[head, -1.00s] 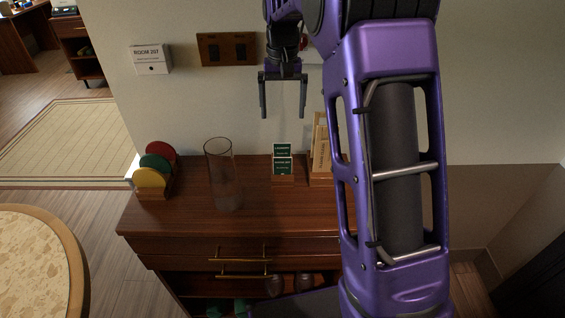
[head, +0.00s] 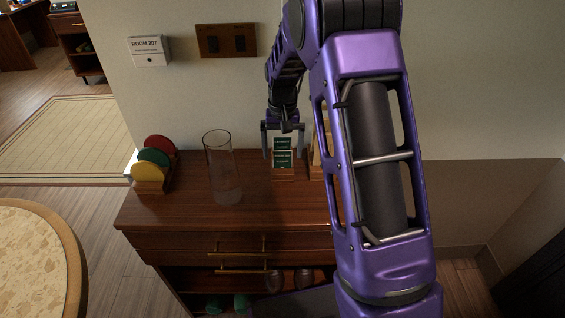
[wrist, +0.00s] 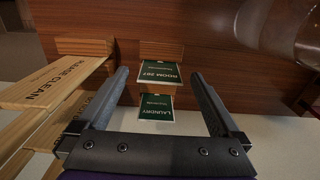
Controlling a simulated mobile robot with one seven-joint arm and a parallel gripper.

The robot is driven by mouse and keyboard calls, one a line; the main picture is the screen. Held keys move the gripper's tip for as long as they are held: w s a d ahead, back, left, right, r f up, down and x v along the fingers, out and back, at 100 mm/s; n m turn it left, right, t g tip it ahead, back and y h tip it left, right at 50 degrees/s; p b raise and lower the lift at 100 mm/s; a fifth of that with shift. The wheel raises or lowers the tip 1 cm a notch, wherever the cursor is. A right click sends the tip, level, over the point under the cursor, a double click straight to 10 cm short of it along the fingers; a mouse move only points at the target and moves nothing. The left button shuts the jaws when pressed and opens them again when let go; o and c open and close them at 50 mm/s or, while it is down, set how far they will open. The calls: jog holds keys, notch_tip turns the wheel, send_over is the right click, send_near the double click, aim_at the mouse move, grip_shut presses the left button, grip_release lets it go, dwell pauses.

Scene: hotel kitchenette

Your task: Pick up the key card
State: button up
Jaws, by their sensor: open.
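Two dark green cards stand one behind the other in a small wooden holder (head: 283,178) on the cabinet top. In the wrist view, the front card, marked ROOM 207 (wrist: 160,73), sits in the holder's front part. The card marked LAUNDRY (wrist: 157,108) stands behind it, nearer the wall. My gripper (head: 284,157) is open and empty, pointing down just above the holder. In the wrist view, both cards lie between the two fingers of my gripper (wrist: 163,78), which do not touch them.
Wooden signs (wrist: 50,85), one reading MAKE UP/CLEAN-type lettering, stand close beside the holder. A clear glass vase (head: 222,170) is left of it. Coloured coasters (head: 153,160) sit in a rack further left. The wall (head: 470,90) is close behind.

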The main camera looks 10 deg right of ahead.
aim_at(281, 158)
notch_tip(281, 158, down, 2)
jog(key=shift+f, duration=0.2)
jog(key=c, duration=1.4)
